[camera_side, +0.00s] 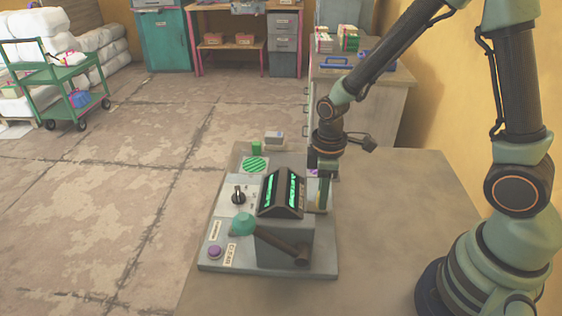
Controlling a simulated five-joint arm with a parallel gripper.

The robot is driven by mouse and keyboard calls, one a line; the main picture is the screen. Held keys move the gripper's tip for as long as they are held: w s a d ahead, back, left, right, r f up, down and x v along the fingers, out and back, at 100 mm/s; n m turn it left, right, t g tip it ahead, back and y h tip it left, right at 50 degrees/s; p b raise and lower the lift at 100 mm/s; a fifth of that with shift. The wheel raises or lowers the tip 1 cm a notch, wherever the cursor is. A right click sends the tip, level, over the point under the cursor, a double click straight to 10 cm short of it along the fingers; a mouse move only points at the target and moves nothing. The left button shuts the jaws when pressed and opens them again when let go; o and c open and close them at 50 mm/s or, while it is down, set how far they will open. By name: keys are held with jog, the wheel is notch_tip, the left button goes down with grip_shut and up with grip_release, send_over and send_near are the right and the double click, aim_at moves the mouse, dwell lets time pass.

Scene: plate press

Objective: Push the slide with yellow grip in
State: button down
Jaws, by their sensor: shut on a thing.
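The press (285,236) stands on a grey base plate near the table's left edge, with a dark sloped housing and green lit panels. The slide's yellow grip (318,201) shows as a small patch just right of the housing, at the press's far right side. My gripper (323,180) points down there and is shut on the yellow grip. Its fingertips and most of the slide are partly hidden by the housing, so how far in the slide sits cannot be told.
A black rotary knob (238,195), a purple button (214,252) and a green striped pad (255,164) lie to the left. The table (410,200) is clear on the right.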

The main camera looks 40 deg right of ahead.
aim_at(321, 222)
dwell(0.4)
jog(key=shift+s+a, duration=1.35)
jog(key=c, duration=0.7)
grip_release()
jog(key=shift+w+r, duration=0.1)
jog(key=shift+r, duration=0.45)
notch_tip(321, 222, up, 11)
